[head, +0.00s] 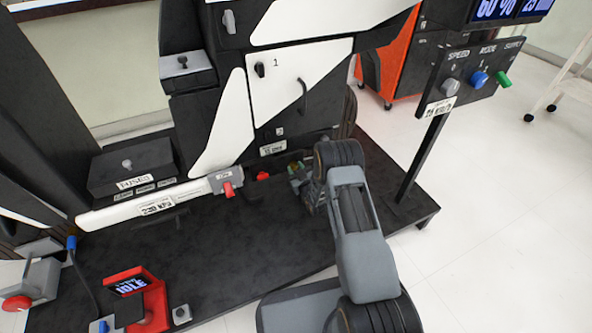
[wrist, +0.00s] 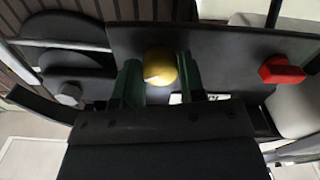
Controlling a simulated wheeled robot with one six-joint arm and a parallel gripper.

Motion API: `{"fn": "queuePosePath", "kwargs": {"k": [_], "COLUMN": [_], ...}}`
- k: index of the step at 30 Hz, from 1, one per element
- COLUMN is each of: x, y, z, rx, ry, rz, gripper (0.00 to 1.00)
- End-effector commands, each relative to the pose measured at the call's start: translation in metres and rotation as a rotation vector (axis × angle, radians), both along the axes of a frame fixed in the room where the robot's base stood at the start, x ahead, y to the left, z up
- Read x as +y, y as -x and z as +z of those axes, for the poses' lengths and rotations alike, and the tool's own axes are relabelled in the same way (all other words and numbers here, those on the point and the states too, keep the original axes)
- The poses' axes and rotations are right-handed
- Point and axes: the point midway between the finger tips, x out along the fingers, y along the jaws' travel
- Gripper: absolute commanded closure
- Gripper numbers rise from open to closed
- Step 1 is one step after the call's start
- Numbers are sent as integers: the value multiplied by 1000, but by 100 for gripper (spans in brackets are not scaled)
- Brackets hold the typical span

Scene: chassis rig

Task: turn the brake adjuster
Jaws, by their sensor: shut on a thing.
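In the wrist view, a round yellow knob (wrist: 161,66), seemingly the brake adjuster, stands on a dark plate (wrist: 225,45). A pale mark shows on its lower left face. My gripper (wrist: 160,82) has its two green fingers on either side of the knob, shut on it. A label just below the knob is mostly hidden by my gripper. In the head view, my gripper (head: 308,188) reaches low beside the rig, and the knob is hidden or too small to make out there.
A red knob (wrist: 281,70) sits on the same plate, right of my gripper. A grey hex bolt (wrist: 69,93) is to the left. A control post (head: 425,150) stands to the right.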

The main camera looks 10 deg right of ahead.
Motion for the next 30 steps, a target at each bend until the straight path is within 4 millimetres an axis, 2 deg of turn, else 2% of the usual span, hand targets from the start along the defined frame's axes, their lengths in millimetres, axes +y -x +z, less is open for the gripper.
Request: {"fn": "queuePosePath", "kwargs": {"k": [8, 30], "x": [1, 2], "y": [0, 1], "z": [-1, 0], "rx": [40, 178], "ry": [-194, -883], "rz": [1, 1], "gripper": [87, 87]}}
